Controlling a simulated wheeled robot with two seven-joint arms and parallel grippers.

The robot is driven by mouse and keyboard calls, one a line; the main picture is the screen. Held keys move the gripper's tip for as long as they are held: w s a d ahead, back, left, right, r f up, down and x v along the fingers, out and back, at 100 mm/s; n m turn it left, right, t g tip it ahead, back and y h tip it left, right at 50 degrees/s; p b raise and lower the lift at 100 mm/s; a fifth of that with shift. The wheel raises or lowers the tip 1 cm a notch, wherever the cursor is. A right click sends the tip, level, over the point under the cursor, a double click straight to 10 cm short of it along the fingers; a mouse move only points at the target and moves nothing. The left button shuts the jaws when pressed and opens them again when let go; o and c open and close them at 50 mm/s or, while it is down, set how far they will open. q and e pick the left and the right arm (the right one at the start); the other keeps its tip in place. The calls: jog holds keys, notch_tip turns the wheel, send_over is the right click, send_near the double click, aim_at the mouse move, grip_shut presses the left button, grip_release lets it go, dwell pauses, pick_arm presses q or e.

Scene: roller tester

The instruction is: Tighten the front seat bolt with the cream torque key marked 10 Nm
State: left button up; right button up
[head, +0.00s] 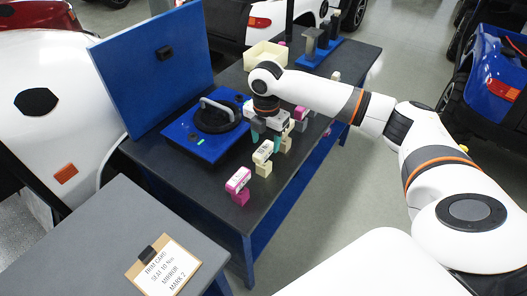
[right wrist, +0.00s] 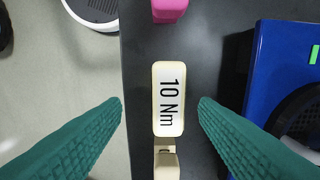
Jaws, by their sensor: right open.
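The cream torque key (head: 262,154) stands on the dark bench near its right edge, between a magenta key and another cream piece. In the right wrist view the cream key (right wrist: 168,100) shows its white label, "10 Nm", facing up. My right gripper (head: 266,140) is just above the cream keys. Its teal fingers (right wrist: 160,125) are open, one on each side of the labelled key with clear gaps, and hold nothing. The blue roller tester (head: 207,137) with a black ring and grey handle lies left of the keys. I cannot make out the front seat bolt. My left gripper is out of view.
A magenta key (head: 238,184) stands nearest on the bench, close to the cream one. A blue panel (head: 150,70) rises behind the tester. A cream bin (head: 266,55) sits at the back. A clipboard card (head: 163,268) lies on the near grey table. The bench's front corner is clear.

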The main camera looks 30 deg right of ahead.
aim_at(264, 148)
jog(key=shift+w+f, duration=0.15)
jog(key=shift+f, duration=0.5)
jog(key=shift+w+f+p, duration=0.15)
jog(key=shift+f+p, duration=0.15)
jog(key=shift+f, duration=0.85)
jog(key=shift+w+f+p, duration=0.1)
jog(key=shift+f+p, duration=0.15)
jog(key=shift+f, duration=0.9)
grip_shut()
jog(key=shift+r, duration=0.1)
notch_tip(264, 148, up, 10)
jog(key=shift+b, duration=0.55)
jog(key=c, duration=0.8)
grip_release()
grip_shut()
